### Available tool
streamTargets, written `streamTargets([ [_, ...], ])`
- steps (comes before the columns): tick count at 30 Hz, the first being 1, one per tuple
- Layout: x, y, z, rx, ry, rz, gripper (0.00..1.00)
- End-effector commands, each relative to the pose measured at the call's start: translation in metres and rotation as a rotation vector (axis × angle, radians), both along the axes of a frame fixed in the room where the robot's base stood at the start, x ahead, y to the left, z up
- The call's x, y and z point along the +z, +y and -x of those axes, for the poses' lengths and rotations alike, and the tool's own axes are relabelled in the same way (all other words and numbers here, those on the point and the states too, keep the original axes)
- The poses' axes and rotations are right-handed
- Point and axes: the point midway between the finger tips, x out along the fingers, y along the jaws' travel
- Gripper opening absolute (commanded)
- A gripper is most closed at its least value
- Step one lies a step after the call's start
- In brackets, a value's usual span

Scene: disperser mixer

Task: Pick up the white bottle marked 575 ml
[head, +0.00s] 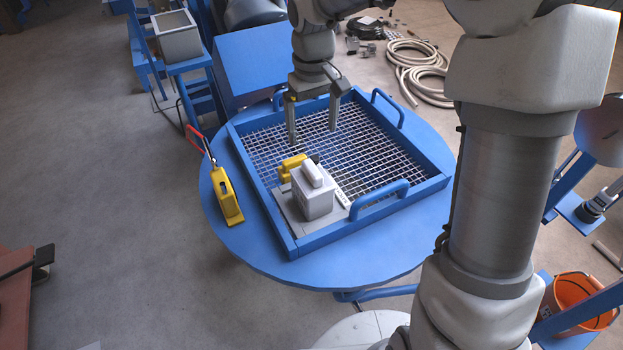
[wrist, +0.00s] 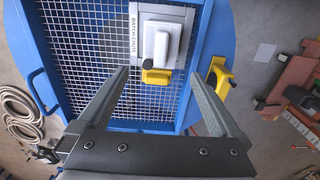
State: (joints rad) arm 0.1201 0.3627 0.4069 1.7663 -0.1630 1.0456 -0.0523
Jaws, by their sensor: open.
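No 575 ml mark is readable. My gripper (head: 312,136) is open and empty, above the mesh and behind both containers. In the wrist view its fingertips point toward the yellow container (wrist: 156,77).
The blue-rimmed tray (head: 375,208) has raised handles and sits on a round blue table (head: 375,262). A yellow tool (head: 228,197) with a red lever stands on the table, left of the tray. The mesh to the right is empty.

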Motion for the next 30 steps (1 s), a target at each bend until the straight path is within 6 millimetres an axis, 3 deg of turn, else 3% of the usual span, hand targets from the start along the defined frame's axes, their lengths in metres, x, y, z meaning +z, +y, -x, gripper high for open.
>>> streamTargets([
  [12, -0.09, 0.0, 0.002, 0.0, 0.005, 0.0, 1.0],
  [22, -0.119, 0.0, 0.001, 0.0, 0.002, 0.001, 1.0],
  [30, -0.158, 0.001, 0.003, 0.0, 0.002, 0.0, 1.0],
])
